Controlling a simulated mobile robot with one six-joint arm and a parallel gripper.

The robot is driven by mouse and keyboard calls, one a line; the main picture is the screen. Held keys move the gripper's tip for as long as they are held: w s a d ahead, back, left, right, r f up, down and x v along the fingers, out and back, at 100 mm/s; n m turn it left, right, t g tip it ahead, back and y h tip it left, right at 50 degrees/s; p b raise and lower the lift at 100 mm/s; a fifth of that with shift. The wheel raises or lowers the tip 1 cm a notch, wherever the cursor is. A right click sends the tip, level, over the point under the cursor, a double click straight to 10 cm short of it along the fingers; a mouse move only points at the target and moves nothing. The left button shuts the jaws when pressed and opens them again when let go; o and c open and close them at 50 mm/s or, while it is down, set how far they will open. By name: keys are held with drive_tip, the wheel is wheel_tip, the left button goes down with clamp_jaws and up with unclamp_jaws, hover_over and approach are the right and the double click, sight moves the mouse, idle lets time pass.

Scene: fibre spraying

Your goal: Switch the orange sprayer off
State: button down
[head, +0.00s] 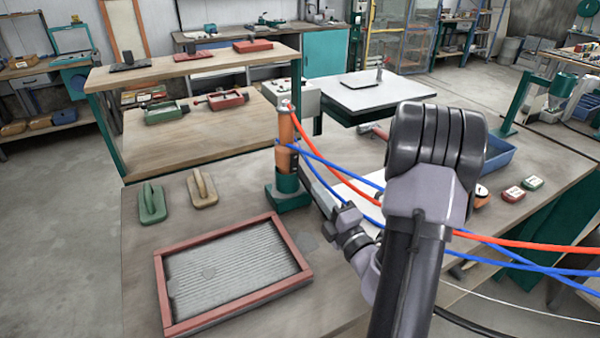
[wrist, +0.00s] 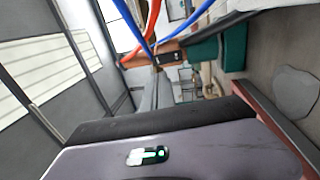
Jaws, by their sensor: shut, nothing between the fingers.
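The orange sprayer (head: 285,128) stands upright in a dark green holder (head: 288,196) on the near table. A red hose (head: 325,160) runs from its top and blue hoses (head: 318,157) run from its side, both to the right. My gripper (head: 318,188) is shut and empty, just right of the sprayer and low near the holder; I cannot tell whether it touches. In the wrist view the orange sprayer body (wrist: 168,58) lies sideways, with the green holder (wrist: 232,48) right of it. The sprayer's switch is too small to make out.
A red-framed tray (head: 165,285) with a grey ribbed bed lies front left of the holder. Green (head: 151,203) and tan (head: 202,188) hand tools lie behind it. Hoses cross my arm.

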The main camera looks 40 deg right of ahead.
sight(295, 157)
drive_tip(key=x, duration=1)
drive_tip(key=shift+w+d+r+b, duration=0.1)
drive_tip(key=shift+w+r+b, duration=0.05)
drive_tip(key=shift+b, duration=0.2)
